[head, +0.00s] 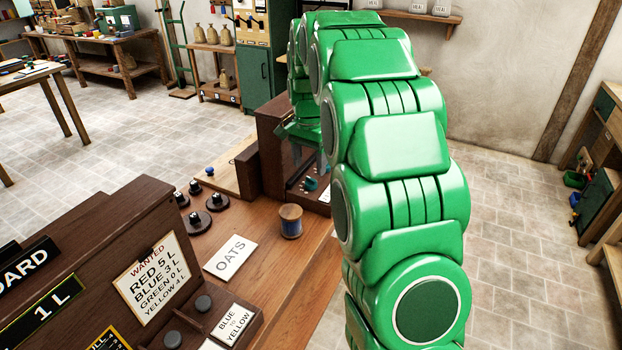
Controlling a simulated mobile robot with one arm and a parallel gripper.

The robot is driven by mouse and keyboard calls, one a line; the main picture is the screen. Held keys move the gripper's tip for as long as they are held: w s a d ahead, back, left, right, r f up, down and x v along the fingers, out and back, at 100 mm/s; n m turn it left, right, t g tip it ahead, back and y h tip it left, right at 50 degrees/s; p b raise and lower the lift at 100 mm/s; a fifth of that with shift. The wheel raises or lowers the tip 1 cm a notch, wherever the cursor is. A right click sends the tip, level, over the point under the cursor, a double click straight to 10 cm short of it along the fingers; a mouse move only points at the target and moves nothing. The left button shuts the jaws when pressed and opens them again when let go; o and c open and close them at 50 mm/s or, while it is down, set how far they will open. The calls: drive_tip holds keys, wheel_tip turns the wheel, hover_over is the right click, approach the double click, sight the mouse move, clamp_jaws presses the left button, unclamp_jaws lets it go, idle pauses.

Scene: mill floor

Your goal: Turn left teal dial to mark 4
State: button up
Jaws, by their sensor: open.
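A teal dial (311,183) sits on a dark wooden panel (268,120) at the back edge of the bench. Small pale marks show on the panel near the dial, too small to read. My green arm hides the panel's right part, so I cannot tell whether another dial is there. My gripper (298,152) is open, close to the panel and just above and left of the teal dial in the picture. Its fingertips are partly hidden, and I cannot tell whether they touch anything.
The wooden bench holds an OATS card (230,257), a blue spool (291,221), several dark round weights (197,222) and a blue knob (210,171). A dark board with a WANTED list (156,279) stands at the front left. Tiled floor (490,240) is clear at right.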

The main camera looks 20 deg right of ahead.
drive_tip(key=s+a+r+n, duration=0.1)
drive_tip(key=s+a+n, duration=0.15)
drive_tip(key=s, duration=0.95)
drive_tip(key=s+a+r+n+g, duration=0.15)
drive_tip(key=s+n, duration=0.25)
drive_tip(key=s, duration=0.7)
drive_tip(key=s+a+r+n, duration=0.2)
drive_tip(key=s+a+n, duration=0.1)
drive_tip(key=s, duration=0.9)
drive_tip(key=n+t, duration=0.2)
drive_tip(key=n, duration=0.5)
hover_over(311, 179)
drive_tip(key=shift+m, duration=0.25)
wheel_tip(311, 179, down, 10)
drive_tip(key=shift+s+a+f, duration=0.1)
drive_tip(key=shift+s, duration=0.05)
drive_tip(key=shift+w+f, duration=0.3)
drive_tip(key=shift+f, duration=3.8)
drive_tip(key=c, duration=1.1)
